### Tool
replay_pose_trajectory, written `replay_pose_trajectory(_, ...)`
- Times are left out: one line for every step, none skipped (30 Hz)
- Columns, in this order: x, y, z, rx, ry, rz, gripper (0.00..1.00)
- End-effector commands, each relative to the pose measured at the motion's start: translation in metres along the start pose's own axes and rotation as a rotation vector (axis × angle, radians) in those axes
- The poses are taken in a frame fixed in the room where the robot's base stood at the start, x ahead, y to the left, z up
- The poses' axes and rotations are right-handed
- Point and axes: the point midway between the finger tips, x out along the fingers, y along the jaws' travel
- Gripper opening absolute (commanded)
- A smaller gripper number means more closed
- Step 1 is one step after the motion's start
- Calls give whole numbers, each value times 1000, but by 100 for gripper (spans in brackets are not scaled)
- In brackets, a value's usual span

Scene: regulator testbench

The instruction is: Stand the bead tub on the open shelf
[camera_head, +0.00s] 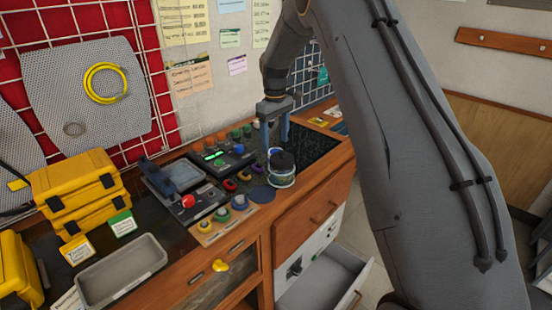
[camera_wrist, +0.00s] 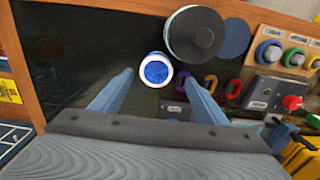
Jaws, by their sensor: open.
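The bead tub (camera_wrist: 155,69) is a small round white tub with blue contents, standing on the dark bench top in the wrist view. In the head view only a bit of it (camera_head: 274,152) shows, behind a dark-lidded jar. My gripper (camera_head: 275,143) is open and points down over the bench. In the wrist view its two blue-grey fingers (camera_wrist: 156,82) are spread, with the tub between and just beyond their tips. I cannot tell whether they touch it.
The dark-lidded jar (camera_head: 282,168) stands close by the tub; it also shows in the wrist view (camera_wrist: 194,36). Coloured rings and a control box with knobs (camera_wrist: 282,57) lie nearby. A grey tray (camera_head: 122,271) and yellow cases (camera_head: 80,190) are left. A drawer (camera_head: 340,275) stands open.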

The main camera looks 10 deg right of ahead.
Motion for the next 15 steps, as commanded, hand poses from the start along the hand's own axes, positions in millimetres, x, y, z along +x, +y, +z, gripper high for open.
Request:
replay_pose_trajectory(5, 0, 1, 0, -2, -2, 68)
replay_pose_trajectory(8, 0, 1, 0, -3, -2, 68)
replay_pose_trajectory(12, 0, 1, 1, -2, -1, 68)
replay_pose_trajectory(14, 0, 1, 1, -1, -1, 68)
replay_pose_trajectory(16, 0, 1, 1, -1, -1, 68)
replay_pose_trajectory(19, 1, 1, 1, -1, -1, 68)
replay_pose_trajectory(22, 1, 1, 1, -2, -1, 68)
replay_pose_trajectory(25, 2, 1, 2, -3, -2, 68)
replay_pose_trajectory(29, 3, 1, 2, -2, -1, 68)
replay_pose_trajectory(32, 4, 1, 2, -2, -1, 68)
replay_pose_trajectory(36, 4, 1, 2, -2, -1, 68)
replay_pose_trajectory(40, 6, 1, 2, -2, -2, 68)
replay_pose_trajectory(44, 6, 1, 2, -2, -2, 68)
replay_pose_trajectory(48, 6, 1, 2, -2, -1, 68)
replay_pose_trajectory(53, 6, 0, 2, -1, -1, 68)
